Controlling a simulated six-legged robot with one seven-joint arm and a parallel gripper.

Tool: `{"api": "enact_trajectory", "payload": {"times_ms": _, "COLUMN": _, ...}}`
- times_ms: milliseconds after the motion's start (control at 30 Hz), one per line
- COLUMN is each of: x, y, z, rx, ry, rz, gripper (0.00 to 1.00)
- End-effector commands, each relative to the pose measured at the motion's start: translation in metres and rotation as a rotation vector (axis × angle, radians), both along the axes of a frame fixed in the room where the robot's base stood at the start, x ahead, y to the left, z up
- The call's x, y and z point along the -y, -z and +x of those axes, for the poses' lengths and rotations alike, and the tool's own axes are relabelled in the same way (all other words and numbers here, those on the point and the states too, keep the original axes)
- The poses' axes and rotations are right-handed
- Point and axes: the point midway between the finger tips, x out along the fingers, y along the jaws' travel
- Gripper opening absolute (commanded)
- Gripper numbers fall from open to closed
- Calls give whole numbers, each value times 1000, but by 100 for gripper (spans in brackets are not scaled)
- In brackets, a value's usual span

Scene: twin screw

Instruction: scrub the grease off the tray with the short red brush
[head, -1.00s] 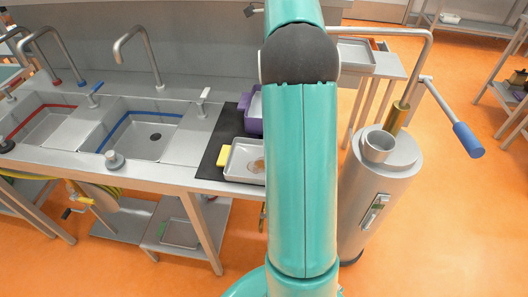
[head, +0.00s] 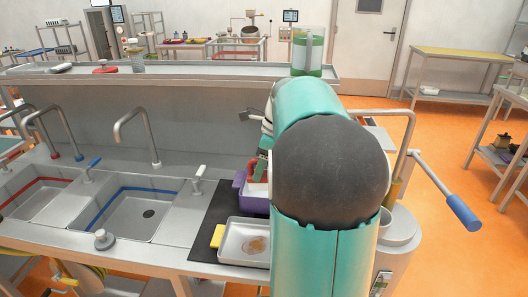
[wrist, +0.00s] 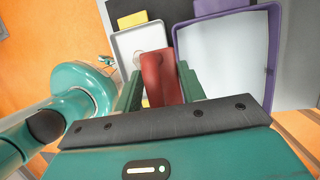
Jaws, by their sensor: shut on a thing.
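My gripper (wrist: 160,70) is shut on the short red brush (wrist: 160,82), whose red body shows between the two green fingers in the wrist view. In the head view my gripper (head: 262,167) is over the purple bin (head: 256,205), mostly hidden by my arm, with a bit of red below it. The metal tray (head: 237,233) lies just in front of the bin, with a brown grease patch (head: 257,245) on it. In the wrist view the tray (wrist: 150,38) is left of the purple bin (wrist: 272,50), partly behind the brush. The brush's bristles are hidden.
A blue-lined sink (head: 145,208) is to the left. A raised ledge (head: 180,78) runs behind. A steel cylinder with a blue-handled crank (head: 463,212) stands at the right.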

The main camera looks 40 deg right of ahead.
Motion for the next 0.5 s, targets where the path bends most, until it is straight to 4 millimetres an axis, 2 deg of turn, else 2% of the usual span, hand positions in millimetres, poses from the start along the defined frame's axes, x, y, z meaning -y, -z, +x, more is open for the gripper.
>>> {"api": "enact_trajectory", "payload": {"times_ms": 100, "x": -28, "y": 10, "z": -21, "rx": 43, "ry": 5, "rz": 13, "gripper": 19}}
{"api": "enact_trajectory", "payload": {"times_ms": 200, "x": -45, "y": 18, "z": -33, "rx": 69, "ry": 10, "rz": 20, "gripper": 19}}
{"api": "enact_trajectory", "payload": {"times_ms": 333, "x": -58, "y": 26, "z": -43, "rx": 87, "ry": 15, "rz": 24, "gripper": 19}}
{"api": "enact_trajectory", "payload": {"times_ms": 500, "x": -62, "y": 35, "z": -45, "rx": 91, "ry": 16, "rz": 26, "gripper": 19}}
